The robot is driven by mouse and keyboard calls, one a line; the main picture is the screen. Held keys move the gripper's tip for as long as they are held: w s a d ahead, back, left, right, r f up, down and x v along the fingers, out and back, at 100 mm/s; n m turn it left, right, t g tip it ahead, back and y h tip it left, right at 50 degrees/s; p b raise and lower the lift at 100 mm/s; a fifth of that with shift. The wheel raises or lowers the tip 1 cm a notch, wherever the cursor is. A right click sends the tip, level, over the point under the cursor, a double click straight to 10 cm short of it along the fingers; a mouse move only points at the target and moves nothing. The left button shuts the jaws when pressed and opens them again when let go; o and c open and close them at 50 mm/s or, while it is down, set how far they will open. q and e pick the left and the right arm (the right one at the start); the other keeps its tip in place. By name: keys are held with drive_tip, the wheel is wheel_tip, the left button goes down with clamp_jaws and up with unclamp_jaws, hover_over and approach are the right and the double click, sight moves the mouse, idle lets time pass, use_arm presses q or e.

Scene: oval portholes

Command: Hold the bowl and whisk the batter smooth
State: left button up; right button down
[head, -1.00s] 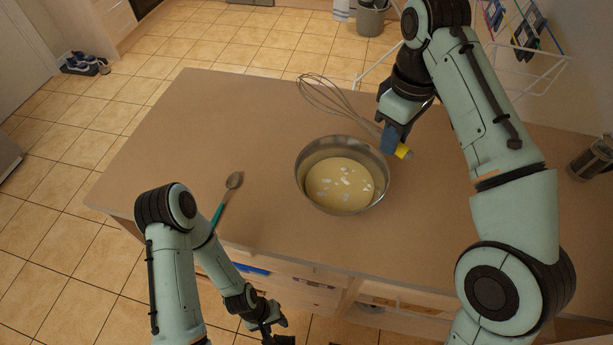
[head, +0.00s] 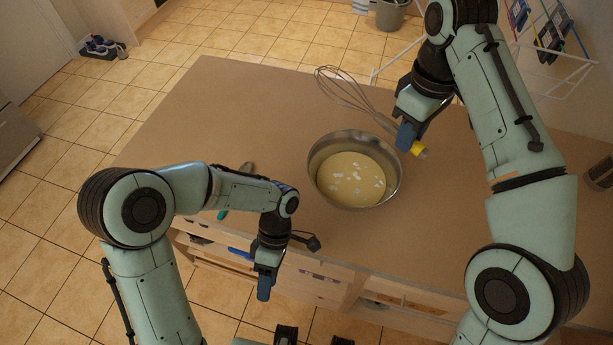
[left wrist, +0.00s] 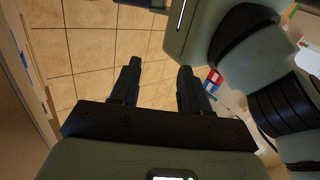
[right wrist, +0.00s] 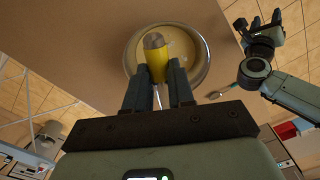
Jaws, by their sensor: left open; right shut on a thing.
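The metal bowl (head: 314,178) stands on the table and holds pale yellow batter (head: 350,180) with white lumps on top. It also shows in the right wrist view (right wrist: 207,66), partly behind the whisk handle. The whisk (head: 350,95) has wire loops and a yellow-ended handle (right wrist: 157,66). My right gripper (head: 408,140) is shut on the whisk handle, above and right of the bowl. The wire end points to the back left, outside the bowl. My left gripper (head: 264,290) is open and empty in front of the table's front edge, its fingers pointing down (left wrist: 158,85).
A spoon (head: 247,168) with a teal handle lies left of the bowl, partly hidden by my left arm. The table's (head: 215,100) back left is clear. Drawers (head: 320,285) line its front. A dark jar (head: 600,173) stands at the far right.

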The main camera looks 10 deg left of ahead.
sight(321, 190)
use_arm(q)
drive_tip(key=w+d+r+m+t, duration=0.1)
drive_tip(key=w+r+t, duration=0.1)
drive_tip(key=w+r, duration=0.1)
drive_tip(key=w+d+r+m+t, duration=0.1)
drive_tip(key=w+r+m+t, duration=0.1)
drive_tip(key=w, duration=0.3)
drive_tip(key=w+d+r+m+t+h, duration=0.1)
drive_tip(key=w+r+m+t, duration=0.1)
drive_tip(key=w+r+t, duration=0.1)
drive_tip(key=shift+w+r+t, duration=0.4)
drive_tip(key=shift+w+r, duration=0.05)
drive_tip(key=shift+w, duration=0.15)
drive_tip(key=w+d+r+m+t+h, duration=0.2)
drive_tip(key=w+r+m+t, duration=0.3)
drive_tip(key=r, duration=0.3)
drive_tip(key=x, duration=1.2)
drive_tip(key=shift+w+d+r, duration=0.1)
drive_tip(key=shift+w+r, duration=0.05)
drive_tip(key=shift+w, duration=0.25)
clamp_jaws()
